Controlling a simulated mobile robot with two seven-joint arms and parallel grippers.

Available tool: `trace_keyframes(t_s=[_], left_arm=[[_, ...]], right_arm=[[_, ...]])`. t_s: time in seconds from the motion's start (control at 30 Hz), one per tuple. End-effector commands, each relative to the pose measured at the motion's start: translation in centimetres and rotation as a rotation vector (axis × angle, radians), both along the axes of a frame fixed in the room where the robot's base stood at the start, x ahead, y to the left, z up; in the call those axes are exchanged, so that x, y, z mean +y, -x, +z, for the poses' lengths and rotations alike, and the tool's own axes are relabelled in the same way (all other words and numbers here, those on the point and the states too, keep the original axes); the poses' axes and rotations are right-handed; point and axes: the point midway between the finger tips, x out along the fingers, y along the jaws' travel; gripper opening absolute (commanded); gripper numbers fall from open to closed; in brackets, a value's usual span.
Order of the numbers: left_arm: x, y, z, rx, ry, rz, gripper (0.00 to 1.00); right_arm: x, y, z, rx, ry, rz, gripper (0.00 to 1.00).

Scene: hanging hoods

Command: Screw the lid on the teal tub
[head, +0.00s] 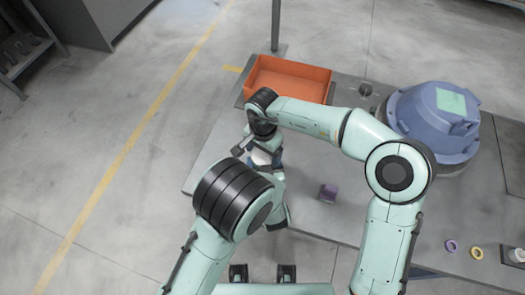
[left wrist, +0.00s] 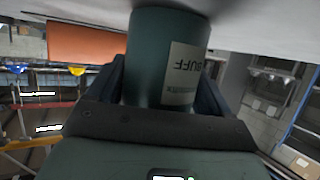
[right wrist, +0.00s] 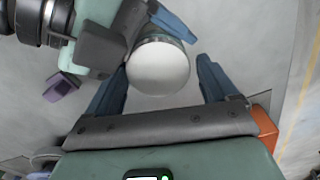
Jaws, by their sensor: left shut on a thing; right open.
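The teal tub (left wrist: 150,60), with a pale label, is held between the fingers of my left gripper (left wrist: 165,85), which is shut on it. The white lid (right wrist: 158,70) is seen from above in the right wrist view, over the mouth of the tub. I cannot tell whether it is seated or threaded. My right gripper (right wrist: 165,66) is open, with one blue finger on each side of the lid and visible space at the right. In the head view my arms hide most of the tub, and a small white patch (head: 261,157) shows between the grippers.
An orange tray (head: 290,80) lies at the back of the grey table (head: 330,240). A large blue housing (head: 435,120) stands at the right. A purple block (head: 328,193) sits mid-table. A purple ring (head: 450,246) and a yellow ring (head: 477,253) lie at the front right.

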Motion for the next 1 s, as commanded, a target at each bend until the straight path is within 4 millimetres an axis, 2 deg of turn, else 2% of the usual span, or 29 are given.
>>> trace_keyframes(t_s=[0.03,0.23,0.57,0.6,0.63,0.67,1.0], left_arm=[[0.6,-0.1,-0.2,0.005,-0.006,0.013,0.0],[0.5,-0.1,-0.3,0.007,-0.006,0.01,0.0],[0.2,0.0,-0.3,0.008,-0.005,0.004,0.0],[0.2,0.0,-0.3,0.008,-0.004,0.003,0.0],[0.2,0.0,-0.3,0.008,-0.004,0.003,0.0],[0.2,0.0,-0.2,0.008,-0.004,0.003,0.0],[0.2,0.0,-0.2,0.008,-0.004,0.001,0.0]], right_arm=[[0.0,0.3,1.0,0.006,0.001,-0.002,0.98],[0.1,0.2,3.6,0.004,0.0,-0.002,0.98],[0.1,0.2,4.1,0.004,0.0,-0.001,0.98],[0.1,0.2,4.1,0.004,0.0,0.0,0.89],[0.1,0.2,4.2,0.004,0.0,0.003,0.83],[0.1,0.2,4.3,0.004,0.0,0.011,0.83],[0.2,0.1,7.3,0.004,-0.002,0.263,0.83]])
